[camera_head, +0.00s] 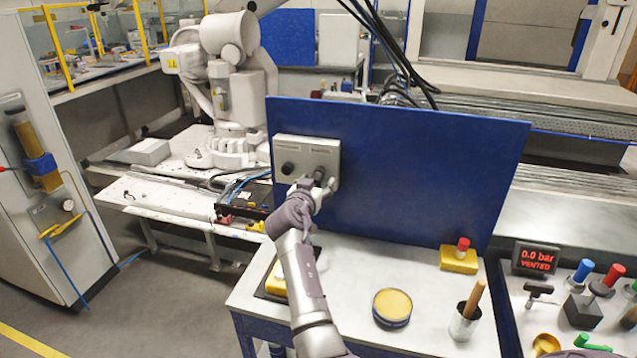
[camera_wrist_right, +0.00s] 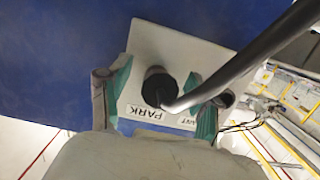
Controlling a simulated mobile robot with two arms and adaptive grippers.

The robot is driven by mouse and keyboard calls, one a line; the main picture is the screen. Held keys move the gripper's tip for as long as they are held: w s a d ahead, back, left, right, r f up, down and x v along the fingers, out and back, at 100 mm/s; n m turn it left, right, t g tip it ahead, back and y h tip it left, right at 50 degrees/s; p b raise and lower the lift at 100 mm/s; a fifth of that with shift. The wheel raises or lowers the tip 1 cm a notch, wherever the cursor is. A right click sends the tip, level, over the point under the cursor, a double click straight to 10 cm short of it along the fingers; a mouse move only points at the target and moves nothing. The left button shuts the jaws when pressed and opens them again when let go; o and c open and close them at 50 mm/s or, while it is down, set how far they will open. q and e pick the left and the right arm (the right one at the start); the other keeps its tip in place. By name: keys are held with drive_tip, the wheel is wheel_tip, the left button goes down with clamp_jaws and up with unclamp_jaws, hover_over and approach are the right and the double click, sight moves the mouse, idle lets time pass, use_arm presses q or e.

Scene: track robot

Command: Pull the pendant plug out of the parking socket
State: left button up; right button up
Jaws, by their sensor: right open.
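The grey socket box (camera_head: 306,150) is on the blue panel and carries two dark round fittings side by side. The black pendant plug (camera_wrist_right: 158,86) sits at the PARK label (camera_wrist_right: 146,112) in the right wrist view, with a thick grey cable running from it to the upper right. My right gripper (camera_head: 312,187) is in front of the box's right fitting in the head view. In the wrist view its two fingers stand open on either side of the plug, with gaps visible. How deep the plug sits is hidden. My left gripper is not in view.
The blue panel (camera_head: 420,175) stands behind the white table (camera_head: 350,265). On the table are a yellow-topped round tin (camera_head: 392,306), a metal cup (camera_head: 464,322) and a yellow block with a red button (camera_head: 459,259). A white robot arm (camera_head: 237,90) stands behind left.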

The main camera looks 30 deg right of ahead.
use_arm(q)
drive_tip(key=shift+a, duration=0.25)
use_arm(e)
drive_tip(key=shift+a+r, duration=0.1)
drive_tip(key=shift+a, duration=0.05)
drive_tip(key=shift+c, duration=0.6)
clamp_jaws()
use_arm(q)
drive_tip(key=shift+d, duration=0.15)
use_arm(e)
drive_tip(key=shift+s+a, duration=0.15)
drive_tip(key=shift+s, duration=0.05)
drive_tip(key=shift+a, duration=0.1)
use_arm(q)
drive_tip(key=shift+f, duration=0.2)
use_arm(e)
drive_tip(key=shift+f+v, duration=0.15)
drive_tip(key=shift+v, duration=0.8)
drive_tip(key=shift+f+v, duration=0.15)
drive_tip(key=shift+v, duration=0.8)
drive_tip(key=shift+s, duration=0.1)
